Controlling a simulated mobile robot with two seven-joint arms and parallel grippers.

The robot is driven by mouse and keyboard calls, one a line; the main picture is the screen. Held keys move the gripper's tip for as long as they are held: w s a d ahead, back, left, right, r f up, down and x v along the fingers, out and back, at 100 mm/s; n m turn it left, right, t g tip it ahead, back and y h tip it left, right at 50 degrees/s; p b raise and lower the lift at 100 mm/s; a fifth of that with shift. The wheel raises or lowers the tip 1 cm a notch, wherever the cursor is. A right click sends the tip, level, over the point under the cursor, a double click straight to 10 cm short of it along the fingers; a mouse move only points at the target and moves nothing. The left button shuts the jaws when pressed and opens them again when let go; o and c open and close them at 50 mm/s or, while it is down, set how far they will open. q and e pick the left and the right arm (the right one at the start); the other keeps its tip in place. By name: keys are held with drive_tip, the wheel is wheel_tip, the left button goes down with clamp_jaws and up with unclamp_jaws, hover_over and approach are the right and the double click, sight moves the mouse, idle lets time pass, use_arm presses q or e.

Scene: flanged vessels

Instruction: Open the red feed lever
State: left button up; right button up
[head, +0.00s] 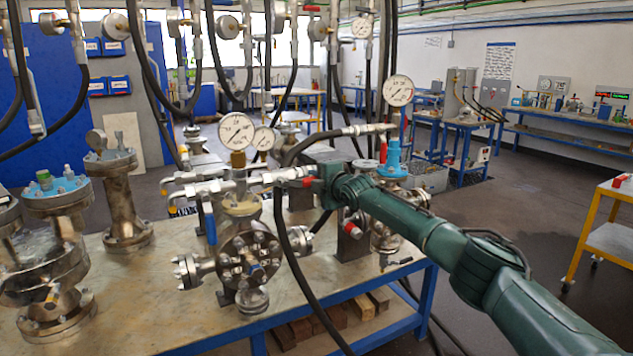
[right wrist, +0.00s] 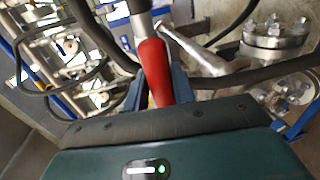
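The red feed lever (head: 308,182) sits on the pipework left of my right gripper in the head view, mostly hidden there by the gripper. In the right wrist view the red sleeve of the lever (right wrist: 153,68) stands between the two blue fingers of my right gripper (right wrist: 158,82). Both fingers lie close against its sides, and the gripper looks shut on it. In the head view my right gripper (head: 318,184) reaches in from the right along the green arm. My left gripper is not in view.
A flanged vessel (head: 247,250) with a pressure gauge (head: 237,131) stands below the pipework. Black hoses (head: 285,235) hang close to the gripper. A blue-topped valve (head: 393,155) stands behind my arm. Other flanged vessels (head: 122,205) stand on the bench at left. The floor at right is partly open.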

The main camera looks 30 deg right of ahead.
drive_tip(key=o, duration=0.3)
drive_tip(key=shift+o, duration=0.2)
drive_tip(key=shift+s, duration=0.5)
drive_tip(key=s+r+b, duration=0.2)
drive_tip(key=s, duration=1)
drive_tip(key=shift+d+r, duration=0.15)
drive_tip(key=shift+r, duration=0.15)
